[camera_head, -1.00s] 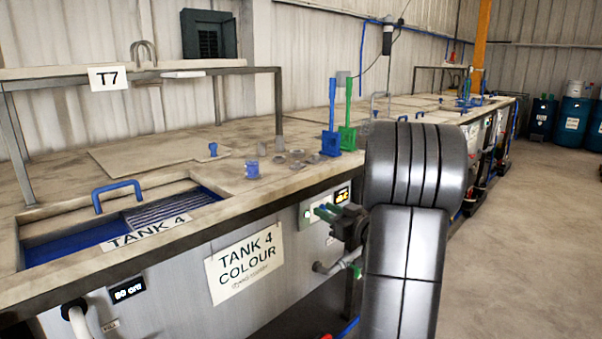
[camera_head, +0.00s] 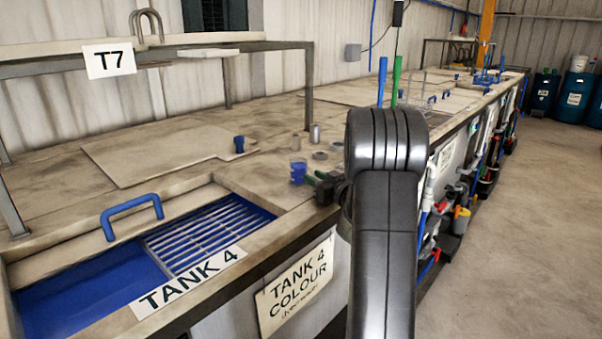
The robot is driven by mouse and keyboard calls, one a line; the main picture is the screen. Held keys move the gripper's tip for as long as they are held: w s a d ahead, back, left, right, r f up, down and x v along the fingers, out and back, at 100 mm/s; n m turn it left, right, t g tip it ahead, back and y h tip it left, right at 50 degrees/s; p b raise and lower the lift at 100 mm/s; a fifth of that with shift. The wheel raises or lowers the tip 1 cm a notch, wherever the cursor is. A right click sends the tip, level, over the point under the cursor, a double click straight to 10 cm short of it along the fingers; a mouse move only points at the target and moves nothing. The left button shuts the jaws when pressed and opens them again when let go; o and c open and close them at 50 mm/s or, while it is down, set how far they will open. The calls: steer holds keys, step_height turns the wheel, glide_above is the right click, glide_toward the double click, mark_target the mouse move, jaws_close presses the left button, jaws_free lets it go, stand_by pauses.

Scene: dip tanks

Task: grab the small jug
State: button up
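A small blue cup-like vessel (camera_head: 298,171), which looks like the small jug, stands upright on the worktop behind the Tank 4 sign. Its handle cannot be made out. My gripper (camera_head: 312,181) is just right of it and near its height, with green-tipped fingers pointing left towards it. The fingers look apart, with nothing seen between them. Whether they touch the jug cannot be told. My black arm hides the worktop to the right.
Grey cylinders (camera_head: 315,134) and flat rings stand behind the jug. A blue knob (camera_head: 239,144) is further left. Tall blue (camera_head: 382,82) and green (camera_head: 396,80) handles rise behind my arm. The open Tank 4 (camera_head: 85,285) lies front left, with a blue handle (camera_head: 131,211).

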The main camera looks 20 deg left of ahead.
steer(key=shift+w+a+r, duration=0.1)
steer(key=shift+w+a, duration=0.25)
steer(key=shift+a, duration=0.2)
steer(key=shift+c, duration=0.4)
jaws_close()
steer(key=shift+r, duration=0.1)
